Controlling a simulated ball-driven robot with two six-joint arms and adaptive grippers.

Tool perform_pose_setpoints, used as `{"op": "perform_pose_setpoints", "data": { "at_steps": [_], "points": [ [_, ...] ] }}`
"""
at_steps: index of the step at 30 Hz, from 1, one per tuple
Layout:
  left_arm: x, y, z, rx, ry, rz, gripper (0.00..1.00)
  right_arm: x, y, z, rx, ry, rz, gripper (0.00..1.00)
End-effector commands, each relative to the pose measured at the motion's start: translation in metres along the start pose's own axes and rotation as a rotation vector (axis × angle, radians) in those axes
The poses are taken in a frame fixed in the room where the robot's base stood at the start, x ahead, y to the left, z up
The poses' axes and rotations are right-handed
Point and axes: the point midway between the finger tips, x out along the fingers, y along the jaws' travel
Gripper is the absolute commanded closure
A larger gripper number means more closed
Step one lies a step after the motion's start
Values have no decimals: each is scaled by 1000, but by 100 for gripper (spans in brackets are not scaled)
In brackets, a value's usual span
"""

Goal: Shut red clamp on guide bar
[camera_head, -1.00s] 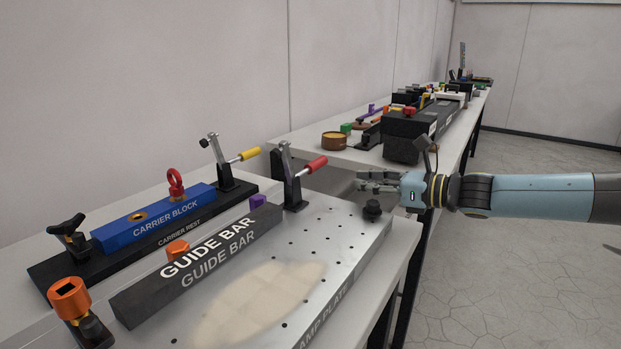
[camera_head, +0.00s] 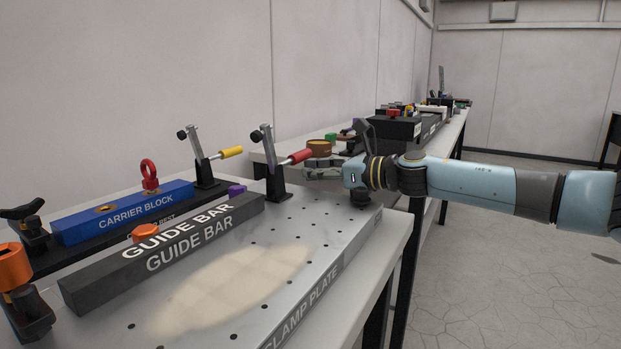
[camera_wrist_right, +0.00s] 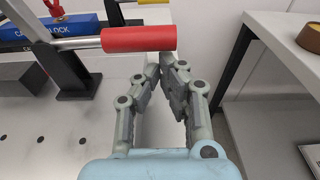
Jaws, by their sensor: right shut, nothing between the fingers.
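The red-handled clamp (camera_head: 296,157) stands at the right end of the dark guide bar (camera_head: 170,245) on the grey clamp plate (camera_head: 340,240). Its metal arm is raised and its red handle points to the right. My right gripper (camera_head: 312,172) is shut and empty beside the red handle's tip. In the right wrist view the red handle (camera_wrist_right: 138,39) lies across the picture just beyond the fingertips (camera_wrist_right: 165,62). I cannot tell whether they touch it. My left gripper is not in view.
A blue carrier block (camera_head: 120,215) with a yellow-handled clamp (camera_head: 231,152) lies behind the guide bar. An orange knob clamp (camera_head: 15,268) stands at the front left. A brown round dish (camera_head: 319,147) is on the far table. The front of the clamp plate is clear.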

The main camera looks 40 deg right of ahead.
Motion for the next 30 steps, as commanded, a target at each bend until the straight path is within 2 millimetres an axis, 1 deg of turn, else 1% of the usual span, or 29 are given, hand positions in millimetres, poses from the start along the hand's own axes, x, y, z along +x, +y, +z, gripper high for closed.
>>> {"op": "perform_pose_setpoints", "data": {
  "at_steps": [3, 7, 19, 30],
  "points": [
    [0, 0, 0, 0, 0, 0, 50, 6, 0, 0, 2, 1, -1, 100],
    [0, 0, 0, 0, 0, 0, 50, 8, 0, 0, 2, 4, -2, 100],
    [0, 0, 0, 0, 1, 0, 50, 8, 0, -1, -2, 5, -2, 100],
    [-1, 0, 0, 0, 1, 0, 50, 7, -2, 6, -65, 5, -10, 100]
  ]
}}
